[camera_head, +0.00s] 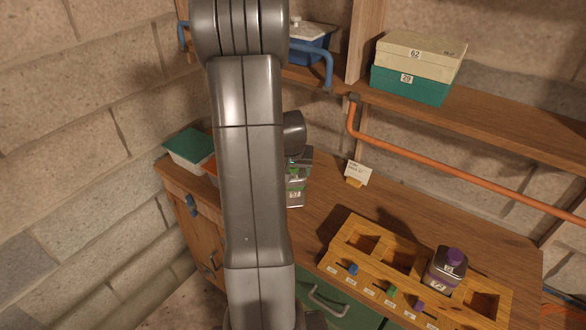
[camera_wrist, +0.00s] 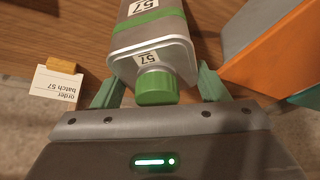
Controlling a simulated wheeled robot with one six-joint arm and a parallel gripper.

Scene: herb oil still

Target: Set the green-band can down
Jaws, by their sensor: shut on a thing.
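The green-band can (camera_head: 295,197) is a grey can with a green band and a green cap; it also shows in the wrist view (camera_wrist: 150,27), with a small number label. My gripper (camera_wrist: 158,88) is shut on it near the cap end, one finger on each side. In the head view my gripper (camera_head: 300,160) and the can are over the left part of the wooden bench (camera_head: 322,190), partly hidden by my arm. I cannot tell whether the can's base touches the bench. A card reading "order batch 57" (camera_wrist: 57,88) stands beside it; in the head view the card (camera_head: 358,173) is right of the can.
A wooden rack (camera_head: 335,262) with several compartments stands at the front right, holding a purple-capped can (camera_head: 446,268). A teal-topped box (camera_head: 190,147) and an orange box (camera_wrist: 272,55) lie left of the can in the head view. An orange pipe (camera_head: 430,160) runs behind.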

